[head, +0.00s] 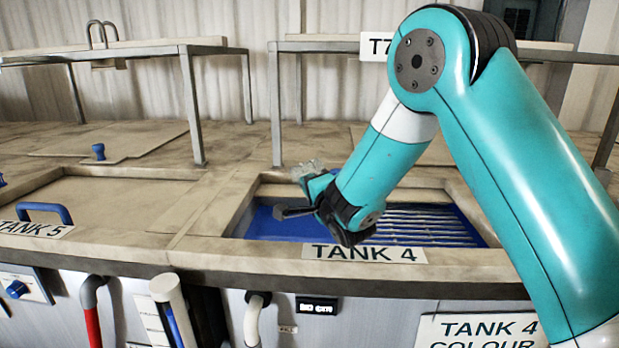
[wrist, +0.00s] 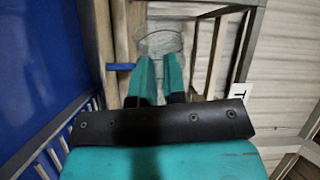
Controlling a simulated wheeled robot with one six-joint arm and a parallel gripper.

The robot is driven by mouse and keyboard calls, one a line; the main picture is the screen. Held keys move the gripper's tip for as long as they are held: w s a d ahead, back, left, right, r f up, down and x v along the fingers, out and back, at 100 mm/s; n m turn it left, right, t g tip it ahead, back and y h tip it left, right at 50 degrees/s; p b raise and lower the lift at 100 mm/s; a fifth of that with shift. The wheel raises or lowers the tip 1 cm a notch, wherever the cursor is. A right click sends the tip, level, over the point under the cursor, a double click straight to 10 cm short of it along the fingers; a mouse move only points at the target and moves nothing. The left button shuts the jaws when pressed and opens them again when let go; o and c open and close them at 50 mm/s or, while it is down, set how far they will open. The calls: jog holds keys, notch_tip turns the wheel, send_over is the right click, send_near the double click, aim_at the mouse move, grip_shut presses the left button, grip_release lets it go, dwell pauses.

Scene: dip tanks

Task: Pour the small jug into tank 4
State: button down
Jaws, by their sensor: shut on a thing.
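My gripper (head: 316,184) is above the back left part of the open tank 4 (head: 340,257), whose label is on its front edge. The tank has blue liquid (head: 262,226) on the left, which also fills the left of the wrist view (wrist: 35,70). The small jug (head: 306,169) is clear and see-through, at the fingertips. In the wrist view its round rim (wrist: 160,33) shows just past the two teal fingers (wrist: 160,82), which are shut on it. Its tilt and contents are too faint to tell.
Pale slatted bars (head: 430,224) lie across the right of tank 4. A covered tank 5 (head: 95,200) with a blue handle (head: 44,212) is at the left. Metal frames (head: 193,105) stand behind. A small blue part (wrist: 121,67) lies beside the jug in the wrist view.

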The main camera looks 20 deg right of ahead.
aim_at(312, 167)
jog(key=shift+d+r+m+p, duration=0.15)
jog(key=shift+d+m+p, duration=0.2)
jog(key=shift+m+p, duration=0.65)
jog(key=m+p, duration=0.4)
jog(key=shift+d+r, duration=0.4)
jog(key=shift+w+d+m+b, duration=0.15)
jog(key=shift+m+b, duration=0.25)
jog(key=shift+m, duration=0.3)
jog(key=shift+d+r+m+b, duration=0.15)
jog(key=shift+m+b, duration=0.25)
jog(key=shift+m, duration=0.2)
jog(key=shift+d+r+m+b, duration=0.1)
jog(key=shift+m+b, duration=0.25)
jog(key=shift+m, duration=0.25)
jog(key=shift+r+m, duration=0.15)
jog(key=shift+m, duration=0.85)
jog(key=shift+r+m, duration=0.3)
jog(key=shift+m, duration=0.7)
jog(key=shift+r+m+p, duration=0.7)
jog(key=shift+m+p, duration=0.5)
jog(key=m+p, duration=0.1)
jog(key=r+m+p, duration=0.1)
jog(key=p, duration=0.1)
jog(key=shift+a+m, duration=0.1)
jog(key=shift+m, duration=0.2)
jog(key=shift+r+m+p, duration=0.1)
jog(key=shift+m+p, duration=0.5)
jog(key=shift+p, duration=0.1)
